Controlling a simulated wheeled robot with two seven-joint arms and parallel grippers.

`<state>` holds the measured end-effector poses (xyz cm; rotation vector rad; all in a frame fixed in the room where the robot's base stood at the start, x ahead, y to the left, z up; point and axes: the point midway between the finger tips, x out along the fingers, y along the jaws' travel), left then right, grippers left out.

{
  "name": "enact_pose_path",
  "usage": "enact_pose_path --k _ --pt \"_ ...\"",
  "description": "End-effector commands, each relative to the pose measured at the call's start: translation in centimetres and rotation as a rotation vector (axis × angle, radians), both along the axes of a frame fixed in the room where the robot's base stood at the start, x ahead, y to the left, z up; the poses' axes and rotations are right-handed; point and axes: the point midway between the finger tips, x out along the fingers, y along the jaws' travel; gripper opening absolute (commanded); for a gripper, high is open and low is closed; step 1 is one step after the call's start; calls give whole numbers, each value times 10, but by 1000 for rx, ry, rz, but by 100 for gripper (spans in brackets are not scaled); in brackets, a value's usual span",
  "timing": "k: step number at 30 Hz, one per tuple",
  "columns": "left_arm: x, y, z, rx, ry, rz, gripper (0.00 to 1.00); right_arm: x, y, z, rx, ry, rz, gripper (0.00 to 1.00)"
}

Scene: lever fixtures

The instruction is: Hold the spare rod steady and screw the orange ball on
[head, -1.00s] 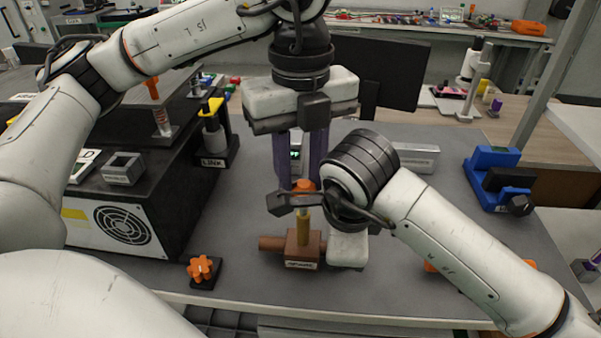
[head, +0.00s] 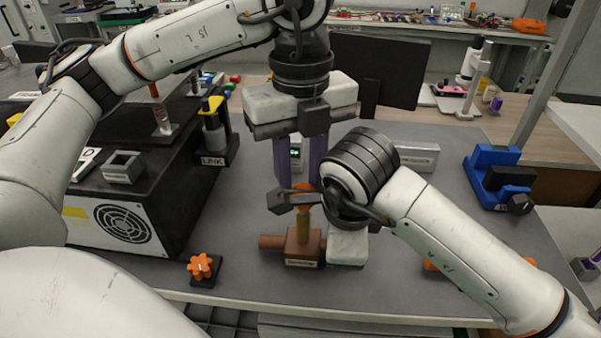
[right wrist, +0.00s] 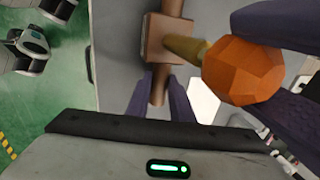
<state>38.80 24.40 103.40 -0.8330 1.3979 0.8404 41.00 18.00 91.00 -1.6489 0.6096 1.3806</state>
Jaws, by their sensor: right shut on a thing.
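The brown block fixture (head: 303,247) stands on the grey bench with a brass rod (head: 303,222) upright in it and a brown crossbar (head: 270,242) out of its side. The orange ball (head: 303,189) is at the rod's top; it shows large in the right wrist view (right wrist: 243,70). My left gripper (head: 300,178) points down, its purple fingers on either side of the ball; whether they press on it is unclear. My right gripper (right wrist: 163,90) is shut on the crossbar beside the block. In the head view my right wrist hides its fingers.
An orange knob on a dark base (head: 201,268) stands front left. A black box with a fan (head: 122,223) is at left, a yellow-topped fixture (head: 214,130) behind it. A blue device (head: 495,178) stands right. Bench between is mostly clear.

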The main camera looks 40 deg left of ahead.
Motion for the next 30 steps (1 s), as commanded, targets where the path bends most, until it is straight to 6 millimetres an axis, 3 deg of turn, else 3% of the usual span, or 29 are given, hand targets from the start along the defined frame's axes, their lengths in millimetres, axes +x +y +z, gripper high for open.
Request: enact_pose_path --k 16,17,20,30 --pt "0 0 -14 -1 0 0 7 0 0 0 1 0 0 0" --pt "0 0 -13 0 -1 0 33 0 0 0 1 0 0 0" --pt "0 0 -13 0 -1 0 50 0 0 0 1 0 0 0" --pt "1 -1 -7 -3 -5 1 50 -2 2 1 2 0 8 0"
